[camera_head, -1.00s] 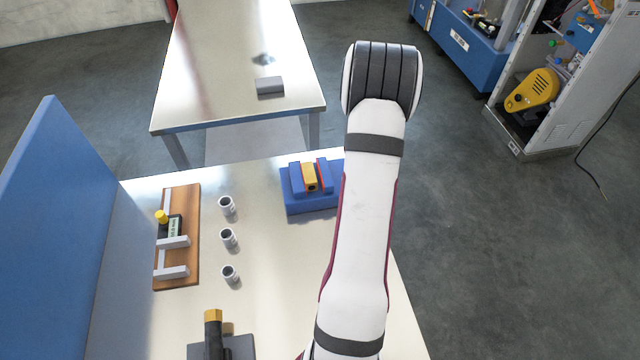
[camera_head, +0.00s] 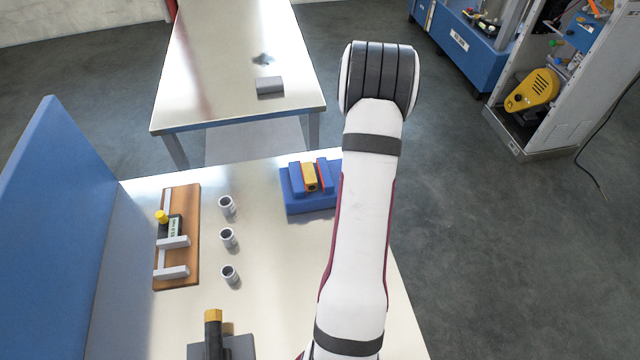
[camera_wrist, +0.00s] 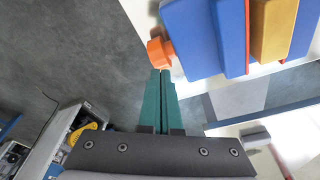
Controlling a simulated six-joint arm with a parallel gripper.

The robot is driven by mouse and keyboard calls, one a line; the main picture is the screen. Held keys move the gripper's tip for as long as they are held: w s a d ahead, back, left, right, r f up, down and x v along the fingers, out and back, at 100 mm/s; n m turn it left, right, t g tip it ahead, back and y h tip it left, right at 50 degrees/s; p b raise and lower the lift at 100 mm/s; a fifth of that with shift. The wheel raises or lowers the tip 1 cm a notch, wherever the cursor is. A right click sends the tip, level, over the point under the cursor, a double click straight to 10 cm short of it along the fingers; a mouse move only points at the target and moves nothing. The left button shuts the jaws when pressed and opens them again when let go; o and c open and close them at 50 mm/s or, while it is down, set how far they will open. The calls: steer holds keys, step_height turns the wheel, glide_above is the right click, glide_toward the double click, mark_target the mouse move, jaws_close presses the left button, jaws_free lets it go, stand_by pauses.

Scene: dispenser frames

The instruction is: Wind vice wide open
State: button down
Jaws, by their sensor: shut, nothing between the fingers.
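The blue vice (camera_head: 310,190) stands at the far right of the near table. A yellow block (camera_head: 309,178) sits between its red-lined jaws. In the wrist view the vice (camera_wrist: 203,35) is at the top right, with the yellow block (camera_wrist: 272,28) between the jaws. An orange knob (camera_wrist: 159,52) sticks out at the vice's side. My gripper (camera_wrist: 160,74) has its green fingers shut together, with the tips right at the knob's lower edge. I cannot tell whether they touch it. In the head view my arm hides the gripper and the knob.
Several small items stand left of the vice: white-grey cups (camera_head: 229,238), a wooden board (camera_head: 190,255) with brackets, and a black tool with a yellow top (camera_head: 213,330). A blue panel (camera_head: 60,230) walls the left side. A second table (camera_head: 240,60) holds a grey block (camera_head: 270,87).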

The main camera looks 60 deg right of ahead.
steer(key=shift+w+d, duration=0.3)
steer(key=shift+w, duration=0.1)
steer(key=shift+f, duration=0.85)
steer(key=shift+s+a+f, duration=0.1)
steer(key=shift+s+a, duration=0.4)
steer(key=shift+a, duration=0.05)
stand_by(0.6)
steer(key=shift+s+a+r, duration=0.15)
steer(key=shift+s+r, duration=0.05)
steer(key=shift+s, duration=0.05)
stand_by(0.9)
steer(key=shift+s+a+f, duration=0.1)
steer(key=shift+s+a, duration=0.1)
stand_by(0.5)
steer(key=shift+r, duration=0.85)
